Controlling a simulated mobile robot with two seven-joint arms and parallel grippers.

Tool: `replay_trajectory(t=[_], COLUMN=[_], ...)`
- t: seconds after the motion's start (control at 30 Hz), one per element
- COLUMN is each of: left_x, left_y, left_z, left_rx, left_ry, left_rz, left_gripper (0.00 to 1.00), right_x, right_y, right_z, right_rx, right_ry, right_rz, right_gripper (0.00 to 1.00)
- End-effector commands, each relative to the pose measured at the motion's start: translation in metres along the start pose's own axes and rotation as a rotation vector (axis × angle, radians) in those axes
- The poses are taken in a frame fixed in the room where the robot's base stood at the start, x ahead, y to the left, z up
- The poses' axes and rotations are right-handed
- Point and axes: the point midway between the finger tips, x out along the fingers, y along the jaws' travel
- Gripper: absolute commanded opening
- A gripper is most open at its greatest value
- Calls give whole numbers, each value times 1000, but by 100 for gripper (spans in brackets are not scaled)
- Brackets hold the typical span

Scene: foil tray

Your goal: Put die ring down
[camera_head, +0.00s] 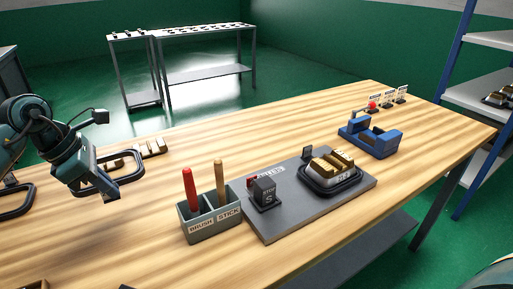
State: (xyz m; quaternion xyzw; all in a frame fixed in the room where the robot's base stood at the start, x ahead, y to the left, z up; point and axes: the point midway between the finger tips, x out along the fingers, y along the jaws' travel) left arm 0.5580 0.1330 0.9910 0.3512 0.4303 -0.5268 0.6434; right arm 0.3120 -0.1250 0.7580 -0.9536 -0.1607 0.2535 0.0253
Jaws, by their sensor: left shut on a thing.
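A dark die ring (134,180), a rounded open frame, is held by my left gripper (88,176) at the left of the table. The gripper is shut on the ring's left side. The ring appears a little above the wood, though the exact gap is hard to tell. A second dark ring (14,212) lies at the left picture edge, partly cut off. A third dark ring (352,180) sits around a block with brass-coloured bars on the grey plate (290,226). My right gripper does not show.
Brass-coloured blocks (153,147) lie behind the held ring. A grey holder (196,232) with a red and a tan stick stands right of it. A black block marked S (264,192) is on the plate. A blue fixture (371,141) stands farther right. Bare wood lies in front of the held ring.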

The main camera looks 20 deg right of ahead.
Motion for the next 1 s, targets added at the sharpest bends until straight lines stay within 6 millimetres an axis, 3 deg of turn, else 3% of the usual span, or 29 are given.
replay_trajectory(t=[0.3, 0.6, 1.0], left_x=[3, 49, 87], left_y=[0, 0, 0], left_z=[-1, -20, -35], left_rx=[1, 0, 0], left_ry=[-2, -2, -3], left_rz=[1, -1, 0], left_gripper=[0, 0, 0], right_x=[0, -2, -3], right_y=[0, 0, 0], right_z=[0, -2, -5], right_rx=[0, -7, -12], right_ry=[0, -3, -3], right_rz=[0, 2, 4], right_gripper=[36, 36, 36])
